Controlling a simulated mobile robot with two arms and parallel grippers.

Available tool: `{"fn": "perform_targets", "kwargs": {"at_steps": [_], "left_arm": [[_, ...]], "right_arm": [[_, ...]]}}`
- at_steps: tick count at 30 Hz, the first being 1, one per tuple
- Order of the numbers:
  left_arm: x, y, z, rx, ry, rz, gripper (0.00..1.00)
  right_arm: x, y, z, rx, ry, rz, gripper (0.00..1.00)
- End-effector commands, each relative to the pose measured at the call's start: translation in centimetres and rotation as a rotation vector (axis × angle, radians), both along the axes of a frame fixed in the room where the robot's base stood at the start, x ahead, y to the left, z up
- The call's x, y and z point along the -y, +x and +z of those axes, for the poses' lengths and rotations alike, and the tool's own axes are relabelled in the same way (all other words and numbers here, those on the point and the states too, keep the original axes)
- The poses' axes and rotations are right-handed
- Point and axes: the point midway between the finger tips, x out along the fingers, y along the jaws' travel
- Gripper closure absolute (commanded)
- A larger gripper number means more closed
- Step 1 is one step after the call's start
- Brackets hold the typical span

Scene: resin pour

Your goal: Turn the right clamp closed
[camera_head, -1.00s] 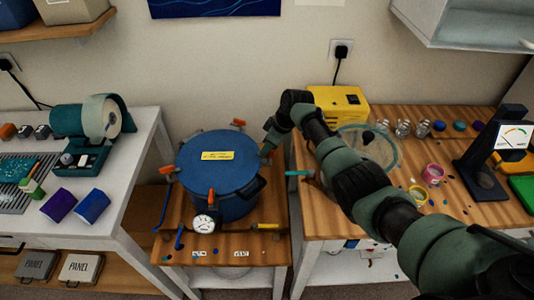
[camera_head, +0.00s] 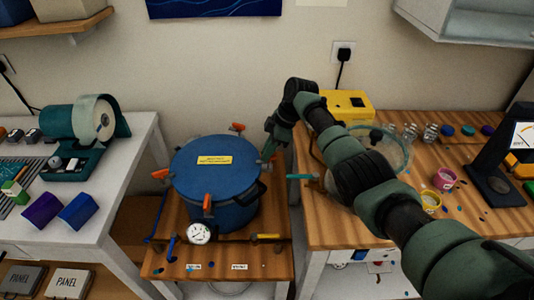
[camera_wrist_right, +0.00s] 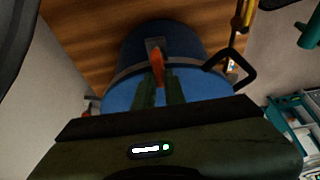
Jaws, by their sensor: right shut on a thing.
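The blue pressure pot (camera_head: 215,178), with a yellow label on its lid, stands on a low wooden stand. Orange-handled clamps show around its rim: a back clamp (camera_head: 237,127), a left clamp (camera_head: 160,174) and a front clamp (camera_head: 207,202). My right gripper (camera_head: 267,152) is at the right side of the lid and mostly covers the right clamp. In the right wrist view, the right clamp (camera_wrist_right: 157,62) shows its orange handle between my right gripper's (camera_wrist_right: 159,90) two fingers, which are shut on it. My left gripper is not in view.
A pressure gauge (camera_head: 199,233) and a yellow-handled valve (camera_head: 265,237) sit at the stand's front. A clear round vessel (camera_head: 399,150) and a yellow box (camera_head: 347,104) are on the right bench. A white table (camera_head: 112,190) stands left.

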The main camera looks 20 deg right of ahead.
Motion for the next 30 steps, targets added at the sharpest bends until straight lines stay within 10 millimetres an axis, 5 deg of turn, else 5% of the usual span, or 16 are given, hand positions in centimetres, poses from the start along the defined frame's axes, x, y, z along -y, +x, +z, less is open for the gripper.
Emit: {"fn": "perform_targets", "kwargs": {"at_steps": [7,9,10,21,30], "left_arm": [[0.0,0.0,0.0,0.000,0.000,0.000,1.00],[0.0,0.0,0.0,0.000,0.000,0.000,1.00],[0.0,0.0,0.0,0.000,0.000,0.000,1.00],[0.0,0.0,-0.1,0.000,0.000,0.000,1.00],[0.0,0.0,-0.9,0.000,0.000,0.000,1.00]], "right_arm": [[0.1,0.0,0.1,0.001,-0.003,0.001,1.00],[0.1,0.0,0.1,0.001,-0.003,0.001,0.72],[0.1,0.0,0.1,0.001,-0.003,0.001,0.67],[0.2,0.0,0.4,0.002,-0.001,-0.001,0.67],[2.1,-0.4,4.7,0.006,-0.003,0.000,0.67]]}}
